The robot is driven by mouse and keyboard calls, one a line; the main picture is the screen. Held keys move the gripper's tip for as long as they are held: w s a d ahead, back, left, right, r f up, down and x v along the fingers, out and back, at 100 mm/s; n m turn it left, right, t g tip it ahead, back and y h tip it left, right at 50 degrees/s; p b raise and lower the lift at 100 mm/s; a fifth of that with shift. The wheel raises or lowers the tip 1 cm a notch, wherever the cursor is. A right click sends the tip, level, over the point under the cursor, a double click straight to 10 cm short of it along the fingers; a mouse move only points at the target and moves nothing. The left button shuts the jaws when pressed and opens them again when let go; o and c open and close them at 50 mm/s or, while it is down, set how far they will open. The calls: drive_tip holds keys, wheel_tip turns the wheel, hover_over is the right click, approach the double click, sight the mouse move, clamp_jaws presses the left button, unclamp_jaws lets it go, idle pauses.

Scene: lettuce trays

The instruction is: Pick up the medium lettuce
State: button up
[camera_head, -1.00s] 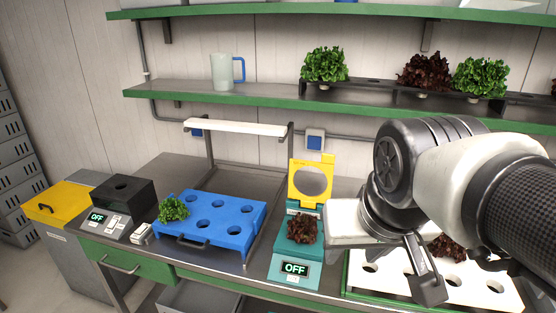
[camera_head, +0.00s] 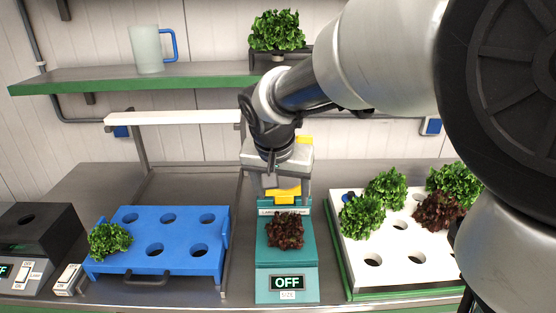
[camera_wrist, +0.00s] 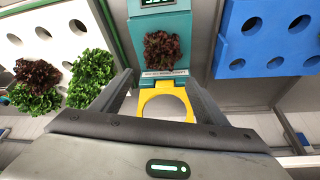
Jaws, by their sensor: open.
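A dark red lettuce (camera_head: 285,230) sits on the teal size scale (camera_head: 287,263), whose display reads OFF. It also shows in the wrist view (camera_wrist: 162,50), just beyond the fingertips. My gripper (camera_wrist: 158,78) is open and empty, its fingers spread to either side of the scale's yellow ring lid (camera_wrist: 163,97). In the head view my gripper (camera_head: 278,184) is behind and above the red lettuce, partly covering the lid. A green lettuce (camera_head: 110,239) sits at the left of the blue tray (camera_head: 183,258). Which lettuce is the medium one, I cannot tell.
A white tray (camera_head: 408,256) at right holds several green and red lettuces and empty holes. A black scale (camera_head: 38,235) stands at far left. A shelf (camera_head: 190,77) with a mug (camera_head: 147,49) and a green lettuce (camera_head: 277,31) crosses behind. My arm hides the right side.

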sight(285, 219)
drive_tip(key=x, duration=1)
drive_tip(key=shift+f+b, duration=0.3)
drive_tip(key=shift+b, duration=0.1)
drive_tip(key=shift+x, duration=2.65)
drive_tip(key=shift+a, duration=0.2)
drive_tip(key=shift+c, duration=0.4)
drive_tip(key=c, duration=1.4)
